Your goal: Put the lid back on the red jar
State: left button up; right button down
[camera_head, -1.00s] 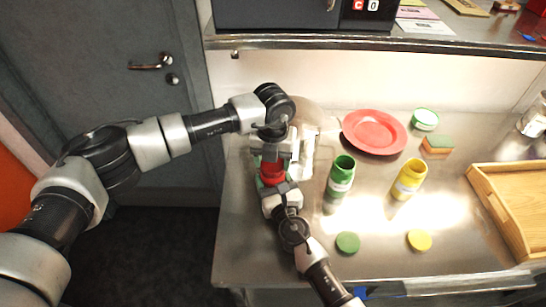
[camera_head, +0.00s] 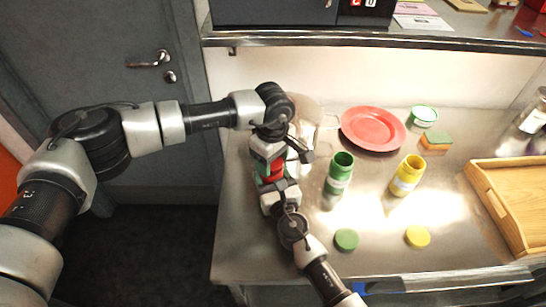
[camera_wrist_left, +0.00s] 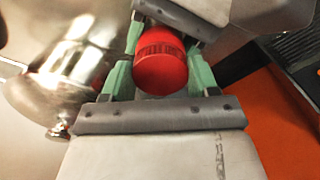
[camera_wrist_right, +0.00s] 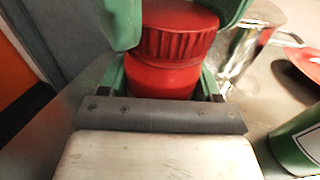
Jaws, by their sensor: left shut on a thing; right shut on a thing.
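The red jar (camera_wrist_right: 160,80) stands upright at the left end of the counter, and my right gripper (camera_head: 272,184) is shut on its body. The ribbed red lid (camera_wrist_right: 178,32) is on the jar's mouth in the right wrist view, with no clear gap between them. My left gripper (camera_head: 268,160) is above the jar, its green fingers shut on the lid, which also shows in the left wrist view (camera_wrist_left: 160,62). In the head view, the two grippers hide most of the jar and lid (camera_head: 270,172).
An open green jar (camera_head: 339,175) and an open yellow jar (camera_head: 407,175) stand to the right, their green lid (camera_head: 346,240) and yellow lid (camera_head: 417,237) in front. A shiny metal vessel (camera_wrist_left: 70,75) is close behind the grippers. A red plate (camera_head: 373,130) and wooden tray (camera_head: 500,215) lie farther right.

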pick_arm(q)
jog(key=m, duration=0.4)
jog(key=shift+a+m, duration=0.1)
jog(key=shift+m, duration=0.3)
jog(key=m, duration=0.4)
jog(key=shift+a, duration=0.1)
jog(key=m, duration=0.4)
jog(key=shift+a+m, duration=0.1)
jog(key=shift+m, duration=0.3)
jog(key=m, duration=0.4)
jog(key=shift+m, duration=0.4)
jog(key=o, duration=1)
notch_tip(320, 180, up, 12)
